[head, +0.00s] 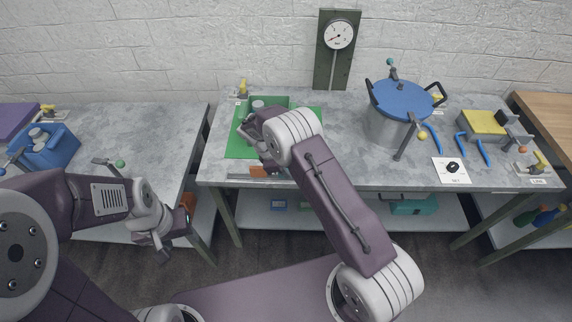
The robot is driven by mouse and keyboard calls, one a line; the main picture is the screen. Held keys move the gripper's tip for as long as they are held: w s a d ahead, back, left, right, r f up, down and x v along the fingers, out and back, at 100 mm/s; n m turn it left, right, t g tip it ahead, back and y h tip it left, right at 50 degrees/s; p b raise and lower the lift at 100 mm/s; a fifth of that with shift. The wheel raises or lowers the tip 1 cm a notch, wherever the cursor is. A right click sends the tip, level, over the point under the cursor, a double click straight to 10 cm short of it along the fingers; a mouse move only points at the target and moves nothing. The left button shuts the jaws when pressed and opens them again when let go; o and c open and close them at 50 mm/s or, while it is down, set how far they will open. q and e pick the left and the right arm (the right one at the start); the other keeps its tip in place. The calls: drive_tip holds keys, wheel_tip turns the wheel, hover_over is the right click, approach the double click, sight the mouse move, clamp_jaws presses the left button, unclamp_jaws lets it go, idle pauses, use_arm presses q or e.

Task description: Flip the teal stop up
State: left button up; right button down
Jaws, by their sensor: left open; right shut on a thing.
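Another lever with a teal ball (390,62) stands up behind the blue-lidded pot (394,124). I cannot tell for sure which is the teal stop. My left gripper (160,248) is open and empty, low in front of the left bench, below and right of the teal-green ball. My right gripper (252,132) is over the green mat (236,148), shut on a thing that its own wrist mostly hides.
A blue bin (58,152) with bottles is on the left bench. Levers with yellow (422,135) and orange (523,149) balls are at right. The left bench's middle is clear.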

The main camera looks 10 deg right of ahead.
drive_tip(key=shift+w+d+g, duration=0.1)
drive_tip(key=shift+w+g, duration=0.15)
drive_tip(key=shift+g, duration=0.35)
drive_tip(key=shift+p, duration=0.35)
drive_tip(key=c, duration=1.4)
unclamp_jaws()
drive_tip(key=shift+w, duration=0.1)
drive_tip(key=shift+c, duration=0.2)
drive_tip(key=shift+r, duration=0.1)
drive_tip(key=b+v, duration=0.1)
drive_tip(key=v, duration=0.8)
drive_tip(key=shift+d, duration=0.15)
